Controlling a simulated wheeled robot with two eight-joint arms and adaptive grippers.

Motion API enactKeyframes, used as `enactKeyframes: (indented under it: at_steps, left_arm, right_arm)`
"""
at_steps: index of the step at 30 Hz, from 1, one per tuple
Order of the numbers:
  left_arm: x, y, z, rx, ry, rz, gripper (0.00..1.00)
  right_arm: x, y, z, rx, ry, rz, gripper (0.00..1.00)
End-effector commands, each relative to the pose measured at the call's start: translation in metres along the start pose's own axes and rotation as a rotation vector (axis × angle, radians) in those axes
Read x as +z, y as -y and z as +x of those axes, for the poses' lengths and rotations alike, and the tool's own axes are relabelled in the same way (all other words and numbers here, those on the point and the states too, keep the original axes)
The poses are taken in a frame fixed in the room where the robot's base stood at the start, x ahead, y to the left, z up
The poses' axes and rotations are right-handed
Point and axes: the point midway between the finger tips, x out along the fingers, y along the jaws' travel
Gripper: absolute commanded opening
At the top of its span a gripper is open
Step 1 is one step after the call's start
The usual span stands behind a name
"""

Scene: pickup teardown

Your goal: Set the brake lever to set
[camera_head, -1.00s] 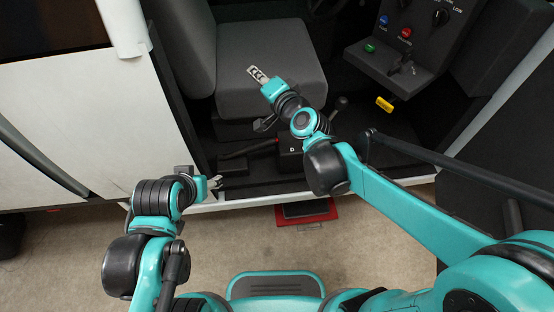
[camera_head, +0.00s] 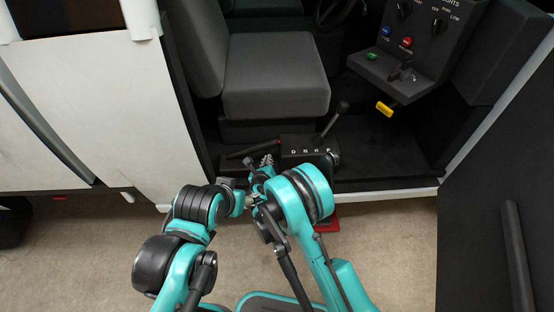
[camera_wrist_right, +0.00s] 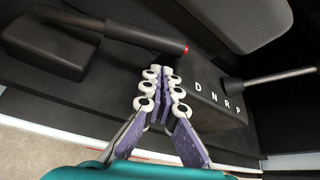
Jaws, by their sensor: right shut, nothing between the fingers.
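The brake lever (camera_wrist_right: 145,38) is a black bar with a red tip. It extends from a dark base block (camera_wrist_right: 50,45) at the left in the right wrist view and lies low, close to level. In the head view the lever (camera_head: 243,154) shows beside the seat, its tip end near my right gripper. My right gripper (camera_head: 266,160) is shut and empty. In the right wrist view its fingertips (camera_wrist_right: 163,76) are just below the red tip; whether they touch is unclear. My left gripper (camera_head: 250,202) is outside the sill, partly hidden by the right arm.
The gear selector box (camera_head: 308,144), marked D N R P, stands right beside the lever, with its shifter (camera_head: 335,120) leaning out. The grey seat (camera_head: 275,75) is behind. A switch panel (camera_head: 405,65) and yellow handle (camera_head: 384,109) are at the right. The door sill lies in front.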

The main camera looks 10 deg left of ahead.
Motion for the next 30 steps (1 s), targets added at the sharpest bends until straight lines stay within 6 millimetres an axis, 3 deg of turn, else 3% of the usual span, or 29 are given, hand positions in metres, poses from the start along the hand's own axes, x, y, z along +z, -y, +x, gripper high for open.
enactKeyframes:
  at_steps: [3, 6, 19, 23, 30]
  left_arm:
    - [0.001, 0.000, 0.002, 0.000, 0.000, 0.000, 0.58]
    - [0.001, 0.000, 0.002, 0.000, 0.000, 0.000, 0.58]
    - [0.003, 0.000, 0.004, 0.000, 0.000, 0.000, 0.58]
    - [0.006, 0.000, 0.009, 0.000, 0.000, 0.000, 0.58]
    - [0.017, 0.000, 0.024, 0.000, 0.000, 0.000, 0.58]
  right_arm:
    - [-0.027, -0.022, 0.002, 0.023, -0.049, 0.048, 0.00]
    - [-0.035, -0.028, 0.002, 0.031, -0.068, 0.064, 0.00]
    - [-0.037, -0.029, 0.008, 0.030, -0.071, 0.067, 0.00]
    - [-0.040, -0.029, 0.026, 0.029, -0.071, 0.068, 0.00]
    - [-0.044, -0.032, 0.078, 0.029, -0.070, 0.067, 0.00]
